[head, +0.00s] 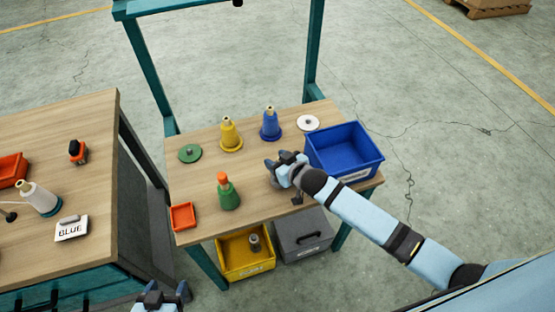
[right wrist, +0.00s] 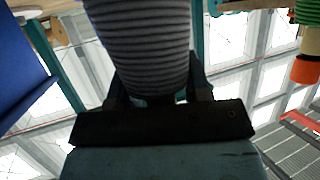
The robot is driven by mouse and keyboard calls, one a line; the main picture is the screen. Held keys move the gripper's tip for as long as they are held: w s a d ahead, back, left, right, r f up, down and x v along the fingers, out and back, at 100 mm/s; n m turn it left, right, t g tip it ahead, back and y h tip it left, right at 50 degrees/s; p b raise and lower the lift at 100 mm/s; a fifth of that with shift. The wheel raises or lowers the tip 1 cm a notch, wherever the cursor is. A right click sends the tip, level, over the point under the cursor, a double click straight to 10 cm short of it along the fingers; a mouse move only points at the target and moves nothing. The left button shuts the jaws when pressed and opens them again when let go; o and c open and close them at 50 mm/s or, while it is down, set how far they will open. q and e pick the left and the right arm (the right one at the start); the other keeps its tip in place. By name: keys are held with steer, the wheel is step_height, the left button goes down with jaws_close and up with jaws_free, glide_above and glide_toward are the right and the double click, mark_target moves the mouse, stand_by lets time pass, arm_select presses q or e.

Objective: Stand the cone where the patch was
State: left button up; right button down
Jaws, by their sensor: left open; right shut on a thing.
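My right gripper (head: 285,165) is over the middle of the table and shut on a grey ribbed cone (right wrist: 140,45). The cone fills the space between the fingers in the right wrist view; the hand mostly hides it in the head view. A yellow cone (head: 231,136), a blue cone (head: 270,125) and a green cone with an orange top (head: 228,194) stand on the table. A green disc (head: 190,153) and a white disc (head: 308,122) lie flat there. I cannot pick out a patch. My left gripper (head: 162,293) is open and empty at the bottom edge.
A blue bin (head: 345,148) stands at the table's right end, beside my right arm. An orange tray (head: 182,217) is at the front left corner. The left table holds a white cone (head: 40,200) and a card reading BLUE (head: 72,229). Bins sit below the table.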

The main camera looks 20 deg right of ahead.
steer(key=shift+f, duration=0.4)
steer(key=shift+f, duration=0.1)
steer(key=shift+f+b, duration=0.35)
steer(key=shift+b, duration=0.05)
steer(key=c, duration=0.5)
jaws_free()
steer(key=shift+s, duration=0.15)
